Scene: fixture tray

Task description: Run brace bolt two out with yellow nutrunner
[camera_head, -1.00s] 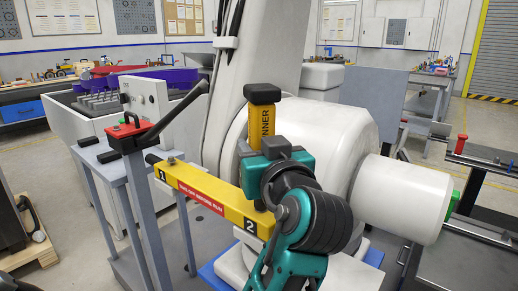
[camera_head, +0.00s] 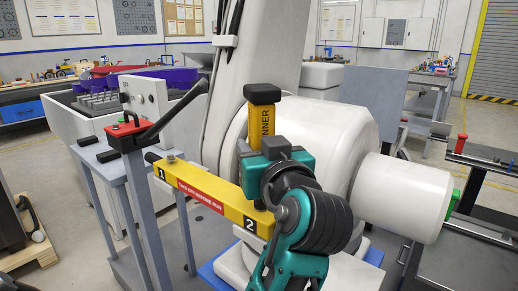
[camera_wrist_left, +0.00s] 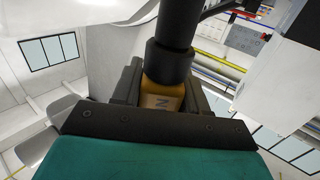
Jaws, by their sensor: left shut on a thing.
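The yellow nutrunner (camera_head: 262,122) stands upright with a black cap over the "2" end of the yellow brace (camera_head: 205,190). My left gripper (camera_head: 256,150) is shut on its body; the left wrist view shows the nutrunner (camera_wrist_left: 162,97) between the dark fingers. The brace carries a "1" label, a red warning strip and a "2" label. A bolt head (camera_head: 170,158) shows at the "1" end. Brace bolt two is hidden under the nutrunner and gripper, so I cannot tell whether the tool's lower end is seated on it. My right gripper is not in view.
A large white cylindrical machine (camera_head: 300,135) stands right behind the brace. A red-topped post with a black lever (camera_head: 180,112) rises at the brace's left. A dark rail bench (camera_head: 470,235) stands at the right.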

